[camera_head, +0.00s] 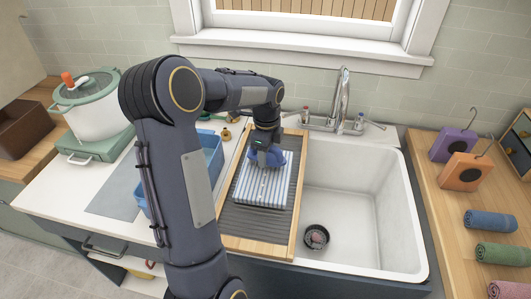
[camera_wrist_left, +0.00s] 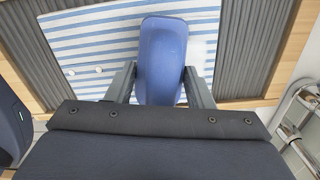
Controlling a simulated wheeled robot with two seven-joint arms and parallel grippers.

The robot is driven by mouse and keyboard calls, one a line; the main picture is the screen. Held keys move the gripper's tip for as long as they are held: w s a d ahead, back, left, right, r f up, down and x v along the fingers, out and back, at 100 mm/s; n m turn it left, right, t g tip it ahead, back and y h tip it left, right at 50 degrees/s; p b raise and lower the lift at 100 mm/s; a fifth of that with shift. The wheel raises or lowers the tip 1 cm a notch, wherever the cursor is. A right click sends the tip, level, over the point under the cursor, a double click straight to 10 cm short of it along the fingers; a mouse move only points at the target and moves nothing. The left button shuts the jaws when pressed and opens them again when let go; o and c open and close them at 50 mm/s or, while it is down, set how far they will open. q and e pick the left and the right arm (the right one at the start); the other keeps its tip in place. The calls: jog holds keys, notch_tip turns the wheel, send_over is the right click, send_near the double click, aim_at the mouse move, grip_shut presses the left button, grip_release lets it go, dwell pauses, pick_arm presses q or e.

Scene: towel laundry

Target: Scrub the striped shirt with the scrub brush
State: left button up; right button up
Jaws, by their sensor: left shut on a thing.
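The striped shirt (camera_head: 262,191), blue and white and folded flat, lies on the ribbed washboard (camera_head: 286,225) with a wooden frame. It also shows in the left wrist view (camera_wrist_left: 95,45). The blue scrub brush (camera_wrist_left: 163,50) is between the fingers of my left gripper (camera_wrist_left: 160,82), which is shut on it. In the head view the left gripper (camera_head: 265,157) and the brush (camera_head: 278,159) are over the far end of the shirt. The brush's underside is hidden, so I cannot tell if it touches the cloth. My right gripper is not in view.
The white sink (camera_head: 345,175) with a faucet (camera_head: 343,95) is right of the washboard. A blue basin (camera_head: 212,155) stands at its left, partly behind my left arm. A pot (camera_head: 95,110) stands at left.

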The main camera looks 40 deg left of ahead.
pick_arm(q)
jog(key=shift+w+a+p, duration=0.45)
jog(key=shift+w+a, duration=0.15)
jog(key=shift+w, duration=0.35)
jog(key=shift+w+a+p, duration=0.3)
jog(key=shift+w+p, duration=0.05)
jog(key=shift+w, duration=0.15)
jog(key=shift+w+a+p, duration=0.25)
jog(key=shift+w+p, duration=0.1)
jog(key=shift+w, duration=0.15)
jog(key=shift+w+a+f, duration=0.1)
jog(key=shift+w+a, duration=0.2)
jog(key=shift+w, duration=0.25)
jog(key=shift+p, duration=0.3)
jog(key=shift+w+a+r+p, duration=0.1)
jog(key=shift+r+p, duration=0.4)
jog(key=shift+r, duration=0.1)
notch_tip(320, 180, up, 5)
jog(key=p, duration=0.2)
jog(key=shift+p, duration=0.4)
